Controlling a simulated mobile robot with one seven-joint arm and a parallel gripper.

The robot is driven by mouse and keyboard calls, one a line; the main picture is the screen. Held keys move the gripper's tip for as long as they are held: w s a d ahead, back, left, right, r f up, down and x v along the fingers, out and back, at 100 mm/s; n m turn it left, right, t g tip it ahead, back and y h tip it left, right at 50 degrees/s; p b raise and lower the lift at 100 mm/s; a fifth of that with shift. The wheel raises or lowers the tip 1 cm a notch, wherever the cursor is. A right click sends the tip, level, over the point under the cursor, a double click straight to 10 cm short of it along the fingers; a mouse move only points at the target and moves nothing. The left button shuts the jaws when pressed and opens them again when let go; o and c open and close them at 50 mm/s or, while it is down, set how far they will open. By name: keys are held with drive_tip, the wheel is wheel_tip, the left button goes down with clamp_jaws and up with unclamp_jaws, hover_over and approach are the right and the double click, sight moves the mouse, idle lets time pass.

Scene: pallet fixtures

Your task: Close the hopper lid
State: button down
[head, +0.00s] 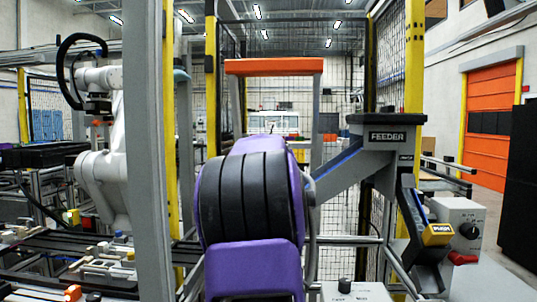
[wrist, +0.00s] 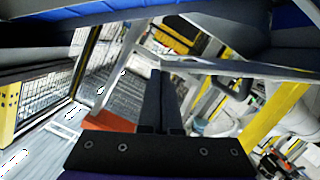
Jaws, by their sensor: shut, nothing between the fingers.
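The feeder hopper (head: 345,168) stands right of centre in the head view, a grey sloped body with a blue strip and a FEEDER sign. A dark flat slab (head: 385,118) caps its right end. An orange bar (head: 274,67) on grey uprights rises behind my purple arm. I cannot tell for certain which part is the lid. In the wrist view my gripper (wrist: 161,72) has its two dark fingers together and empty. Grey bars lie beyond the tips, and blue-faced panels (wrist: 285,17) run along the top. The gripper is hidden behind my arm in the head view.
A dark chute with a yellow label (head: 437,234) and a grey control box with a black knob (head: 458,228) stand at the right. A grey post (head: 148,150) and a white robot arm (head: 105,175) stand left. Mesh fencing and yellow posts enclose the cell.

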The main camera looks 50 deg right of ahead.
drive_tip(key=s+f+m, duration=0.1)
drive_tip(key=f, duration=0.3)
drive_tip(key=s+d+f+m, duration=0.1)
drive_tip(key=f, duration=0.3)
drive_tip(key=s+d+f+m+t+y+b, duration=0.1)
drive_tip(key=f, duration=0.3)
drive_tip(key=shift+d+m, duration=0.2)
drive_tip(key=shift+m, duration=0.1)
drive_tip(key=shift+f+m, duration=0.3)
drive_tip(key=shift+f, duration=0.55)
drive_tip(key=shift+f, duration=0.1)
wheel_tip(320, 180, up, 6)
drive_tip(key=shift+w+a+f+p, duration=0.1)
drive_tip(key=shift+f+p, duration=0.15)
drive_tip(key=shift+p, duration=1)
drive_tip(key=b+v, duration=0.2)
drive_tip(key=v, duration=0.7)
drive_tip(key=shift+s+a+f, duration=0.25)
drive_tip(key=shift+s, duration=0.15)
drive_tip(key=shift+a, duration=0.1)
